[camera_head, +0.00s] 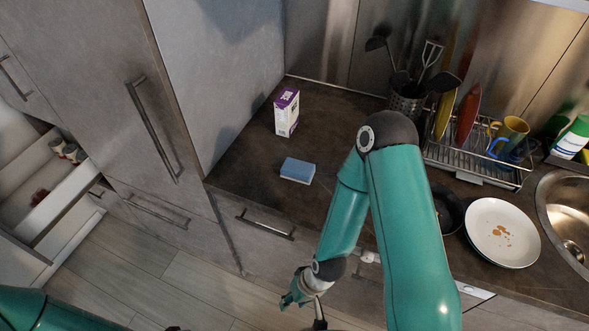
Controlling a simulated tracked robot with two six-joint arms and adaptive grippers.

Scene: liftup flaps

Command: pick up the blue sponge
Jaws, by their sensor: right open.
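The blue sponge (298,170) lies flat on the dark countertop, near the front edge and left of my right arm. Its top is blue and its lower edge is pale. My right gripper (304,300) is open and empty. It hangs in front of the counter, below the sponge in the picture and apart from it. My left arm shows only as a green link at the bottom left corner; its gripper is not in view.
A white and purple carton (287,112) stands behind the sponge. A utensil holder (406,104), a dish rack (478,165), a white plate with brown bits (502,233) and a sink (568,215) are to the right. A tall cabinet (125,75) bounds the counter's left side. An open drawer (62,203) is far left.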

